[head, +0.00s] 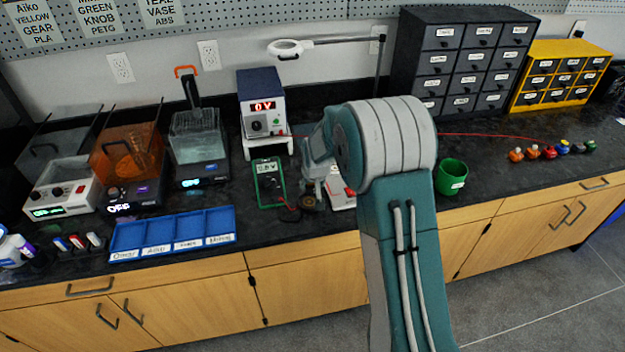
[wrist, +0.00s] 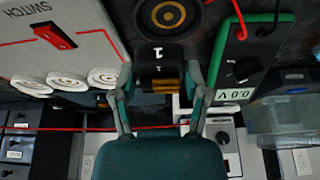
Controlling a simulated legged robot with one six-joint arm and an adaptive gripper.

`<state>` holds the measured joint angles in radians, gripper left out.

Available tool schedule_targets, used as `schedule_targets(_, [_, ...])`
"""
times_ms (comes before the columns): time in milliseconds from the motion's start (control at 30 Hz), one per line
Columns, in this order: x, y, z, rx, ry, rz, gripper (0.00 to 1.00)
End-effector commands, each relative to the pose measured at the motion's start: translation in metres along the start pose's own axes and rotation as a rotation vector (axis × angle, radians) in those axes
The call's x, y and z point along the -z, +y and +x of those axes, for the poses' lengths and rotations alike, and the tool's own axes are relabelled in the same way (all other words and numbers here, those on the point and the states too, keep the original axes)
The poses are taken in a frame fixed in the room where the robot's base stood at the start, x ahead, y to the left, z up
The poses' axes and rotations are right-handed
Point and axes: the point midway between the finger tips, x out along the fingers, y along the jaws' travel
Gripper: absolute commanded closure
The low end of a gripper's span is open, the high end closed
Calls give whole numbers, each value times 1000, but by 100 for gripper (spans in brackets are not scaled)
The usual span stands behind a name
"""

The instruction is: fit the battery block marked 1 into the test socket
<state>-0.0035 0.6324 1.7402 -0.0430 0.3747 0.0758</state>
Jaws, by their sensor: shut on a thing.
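The battery block marked 1 (wrist: 158,54) is black with a gold-brown band and shows in the wrist view. My gripper (wrist: 160,82) is shut on it, one finger on each side. A round black piece with gold rings (wrist: 165,13), which looks like the test socket, lies just beyond the block at the top of the wrist view. I cannot tell whether block and socket touch. In the head view my gripper (head: 311,188) is low over the bench, and the socket (head: 308,203) shows beside it. The block is hard to make out there.
The green meter (head: 269,183) stands close left of my gripper. A white switch board (wrist: 62,38) with a red switch and white coils is on the other side. A green cup (head: 451,177) stands further right. A blue tray (head: 172,233) lies left. Red wires cross nearby.

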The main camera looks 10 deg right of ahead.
Motion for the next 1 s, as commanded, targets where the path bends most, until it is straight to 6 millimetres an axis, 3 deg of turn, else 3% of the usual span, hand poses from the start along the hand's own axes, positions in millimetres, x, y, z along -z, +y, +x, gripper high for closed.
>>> schedule_targets(400, [-13, 0, 30, 2, 0, -1, 91])
schedule_targets(1000, [-14, -1, 32, 1, 1, -2, 91])
